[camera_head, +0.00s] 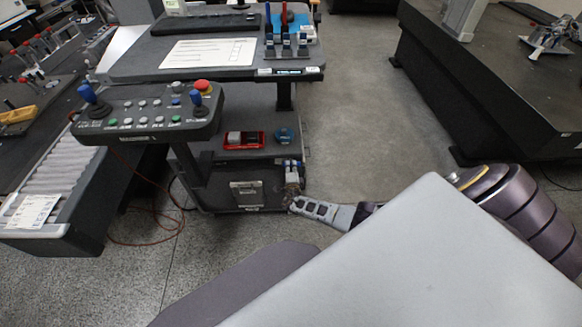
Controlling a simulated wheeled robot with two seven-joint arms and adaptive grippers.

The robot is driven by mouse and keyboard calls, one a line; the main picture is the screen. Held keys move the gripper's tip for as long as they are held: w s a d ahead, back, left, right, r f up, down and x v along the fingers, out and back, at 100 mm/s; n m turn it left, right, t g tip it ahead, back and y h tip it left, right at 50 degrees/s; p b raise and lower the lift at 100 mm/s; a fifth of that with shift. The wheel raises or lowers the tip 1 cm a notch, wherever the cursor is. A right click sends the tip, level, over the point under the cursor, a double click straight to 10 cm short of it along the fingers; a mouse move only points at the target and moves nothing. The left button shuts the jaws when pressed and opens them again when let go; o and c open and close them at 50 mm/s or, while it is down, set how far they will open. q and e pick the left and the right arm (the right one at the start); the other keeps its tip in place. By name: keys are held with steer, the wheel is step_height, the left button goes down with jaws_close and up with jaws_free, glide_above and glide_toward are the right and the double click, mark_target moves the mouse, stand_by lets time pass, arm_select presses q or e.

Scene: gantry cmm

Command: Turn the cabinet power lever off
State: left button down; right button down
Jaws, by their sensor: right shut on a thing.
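The dark cabinet (225,197) stands low under the workstation, with a pale label plate on its front. A small pale switch unit (292,171) with the power lever sits at the cabinet's right front edge. My right gripper (294,204) reaches in from the right, with its fingertips at the lower part of this unit. It is shut on the power lever, which is small here and mostly hidden by the fingertips. The lever's exact angle cannot be made out. My left gripper is not in view.
A control panel (140,128) with joysticks and a red button juts out above the cabinet's left. A roller conveyor (62,165) stands at left. An orange cable lies on the floor. A dark granite table (480,85) stands at right, with open floor (355,110) between.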

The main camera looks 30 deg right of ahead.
steer(key=shift+a, duration=0.1)
stand_by(0.3)
steer(key=c, duration=1.3)
jaws_free()
steer(key=shift+s, duration=0.1)
steer(key=shift+v, duration=5.9)
steer(key=shift+m, duration=0.3)
